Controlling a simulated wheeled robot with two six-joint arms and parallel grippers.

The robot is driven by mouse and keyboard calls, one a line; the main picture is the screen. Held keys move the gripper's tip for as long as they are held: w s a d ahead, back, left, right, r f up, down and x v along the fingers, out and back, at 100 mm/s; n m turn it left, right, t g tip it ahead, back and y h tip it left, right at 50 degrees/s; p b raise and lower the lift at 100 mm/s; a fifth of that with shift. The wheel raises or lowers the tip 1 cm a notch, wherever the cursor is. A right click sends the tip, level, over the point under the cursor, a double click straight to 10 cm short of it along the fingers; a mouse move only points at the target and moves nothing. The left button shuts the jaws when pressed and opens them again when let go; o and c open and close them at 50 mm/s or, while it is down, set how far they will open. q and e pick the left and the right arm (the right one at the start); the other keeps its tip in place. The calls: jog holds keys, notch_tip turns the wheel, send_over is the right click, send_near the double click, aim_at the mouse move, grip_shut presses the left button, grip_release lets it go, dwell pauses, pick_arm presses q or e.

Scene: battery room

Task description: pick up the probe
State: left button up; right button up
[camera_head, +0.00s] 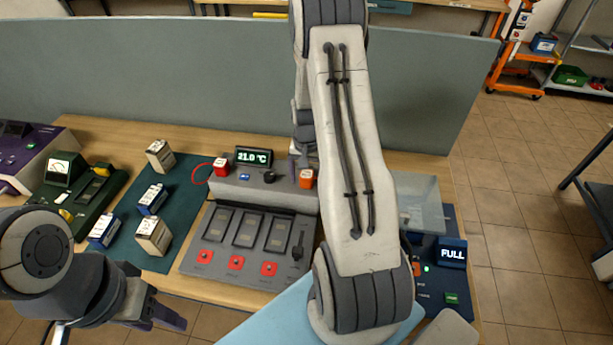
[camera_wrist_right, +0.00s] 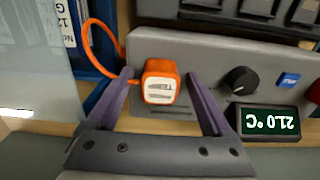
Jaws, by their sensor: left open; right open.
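An orange probe block (camera_wrist_right: 160,82) with a white label and an orange cable sits at one end of the grey meter box (camera_wrist_right: 200,50). It also shows in the head view (camera_head: 306,179) at the box's right end. My right gripper (camera_wrist_right: 161,75) is open, its purple fingers on either side of the orange block, with gaps visible. Its fingertips are mostly hidden behind my arm in the head view. A red block (camera_head: 221,167) with a red cable sits at the box's left end. My left gripper (camera_head: 165,312) is open and empty at the lower left.
The box carries a 21.0 °C display (camera_head: 254,157) and a dark knob (camera_head: 269,177). A grey charger with red buttons (camera_head: 236,262) lies in front. Several batteries stand on a green mat (camera_head: 178,222). A clear bin (camera_head: 425,203) and a FULL display (camera_head: 452,253) are at right. A grey partition (camera_head: 150,75) stands behind.

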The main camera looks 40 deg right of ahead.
grip_shut()
jog(key=shift+r, duration=0.1)
